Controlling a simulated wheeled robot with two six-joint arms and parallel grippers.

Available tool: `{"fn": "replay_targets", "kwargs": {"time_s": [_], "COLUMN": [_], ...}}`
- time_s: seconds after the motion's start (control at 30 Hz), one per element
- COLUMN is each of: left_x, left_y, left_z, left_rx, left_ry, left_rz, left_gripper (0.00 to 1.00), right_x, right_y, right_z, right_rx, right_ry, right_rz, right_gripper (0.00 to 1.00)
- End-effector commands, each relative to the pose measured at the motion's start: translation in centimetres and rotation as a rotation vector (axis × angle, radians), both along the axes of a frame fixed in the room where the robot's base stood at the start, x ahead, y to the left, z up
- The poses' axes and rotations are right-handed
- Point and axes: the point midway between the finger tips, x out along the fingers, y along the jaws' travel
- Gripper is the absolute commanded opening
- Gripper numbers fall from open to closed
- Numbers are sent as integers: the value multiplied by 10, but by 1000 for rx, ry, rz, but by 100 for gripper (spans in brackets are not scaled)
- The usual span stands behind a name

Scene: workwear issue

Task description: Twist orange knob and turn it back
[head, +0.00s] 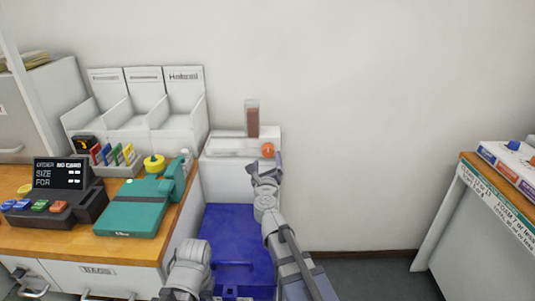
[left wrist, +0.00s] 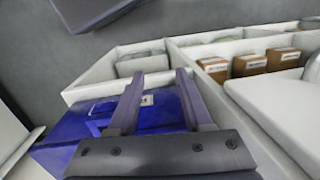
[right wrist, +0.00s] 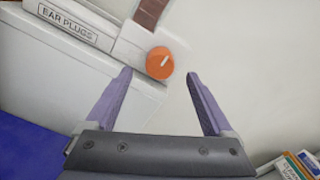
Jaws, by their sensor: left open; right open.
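The orange knob (head: 268,150) is on the front of the white ear-plug dispenser (head: 228,145) against the back wall. In the right wrist view the knob (right wrist: 160,63) is round with a white pointer line, and it lies ahead of and between the fingertips. My right gripper (head: 265,160) is open and empty, just in front of and below the knob, apart from it. My left gripper (left wrist: 155,85) is open over the blue bin (left wrist: 100,118) in its wrist view; its fingers are not clear in the head view.
A wooden counter (head: 85,237) at left holds a teal device (head: 135,208), a dark display terminal (head: 58,174) and white bins (head: 140,110). Another counter (head: 490,185) stands at far right. The wall and floor between are clear.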

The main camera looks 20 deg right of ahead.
Motion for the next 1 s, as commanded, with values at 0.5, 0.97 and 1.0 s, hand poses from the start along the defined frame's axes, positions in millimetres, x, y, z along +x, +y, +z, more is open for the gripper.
{"fn": "replay_targets", "kwargs": {"time_s": [0.5,0.97,1.0], "left_x": [0,0,0], "left_y": [0,0,0], "left_z": [0,0,0], "left_rx": [0,0,0], "left_ry": [0,0,0], "left_rz": [0,0,0], "left_gripper": [50,50,50], "right_x": [55,54,54], "right_y": [-16,-16,-16], "right_z": [0,0,0], "right_rx": [0,0,0], "right_ry": [0,0,0], "right_rz": [0,0,0], "right_gripper": [87,52,47]}}
